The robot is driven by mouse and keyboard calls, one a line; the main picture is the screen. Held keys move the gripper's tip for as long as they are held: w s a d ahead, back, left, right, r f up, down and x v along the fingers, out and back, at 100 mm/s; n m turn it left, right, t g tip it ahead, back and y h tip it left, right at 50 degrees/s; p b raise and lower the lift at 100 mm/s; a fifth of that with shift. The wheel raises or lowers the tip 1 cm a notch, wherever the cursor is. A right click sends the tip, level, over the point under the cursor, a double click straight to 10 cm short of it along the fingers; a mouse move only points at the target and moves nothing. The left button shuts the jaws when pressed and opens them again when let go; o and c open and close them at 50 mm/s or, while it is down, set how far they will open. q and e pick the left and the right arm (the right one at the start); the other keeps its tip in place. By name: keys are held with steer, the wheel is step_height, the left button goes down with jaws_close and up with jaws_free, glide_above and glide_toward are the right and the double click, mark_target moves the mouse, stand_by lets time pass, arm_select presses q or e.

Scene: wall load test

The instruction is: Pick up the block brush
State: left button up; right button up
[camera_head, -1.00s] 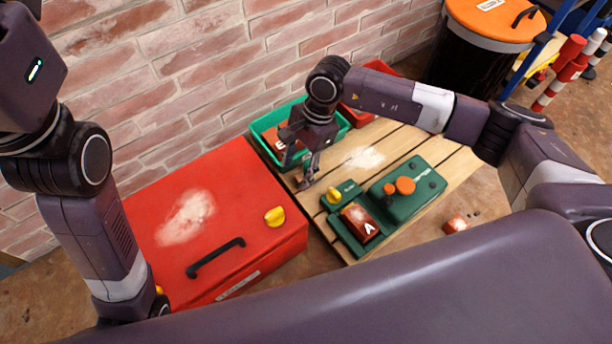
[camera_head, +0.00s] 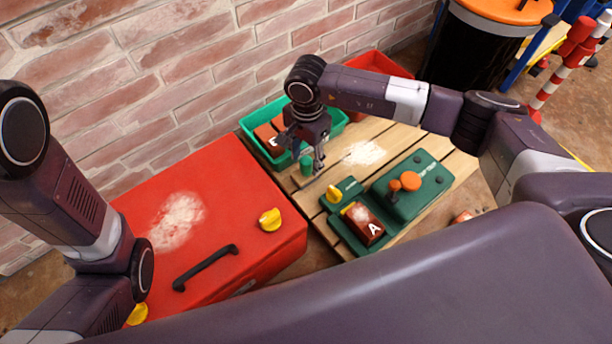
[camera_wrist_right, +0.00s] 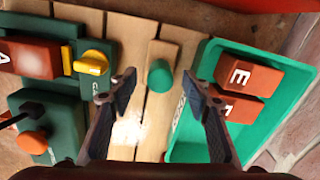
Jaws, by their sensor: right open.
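The block brush looks to be a small wooden block with a round green handle (camera_head: 306,163), lying on the plank table beside the green bin. In the right wrist view the green handle (camera_wrist_right: 160,75) stands out from its pale wooden base, near the picture's middle. My right gripper (camera_head: 312,161) is over the brush and points down. In the right wrist view its two fingers (camera_wrist_right: 158,90) are spread, one to each side of the handle, with visible gaps and nothing held. How far above the brush they are is hard to tell. My left arm is at the left; its gripper is out of view.
A green bin (camera_wrist_right: 200,140) with red lettered blocks (camera_wrist_right: 245,75) stands close to the right gripper. A green device (camera_head: 405,207) with an orange knob and a red block marked A (camera_head: 374,229) is on the table (camera_head: 440,190). A red chest (camera_head: 230,205) stands left.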

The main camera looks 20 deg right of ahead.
steer(key=shift+f, duration=0.8)
jaws_close()
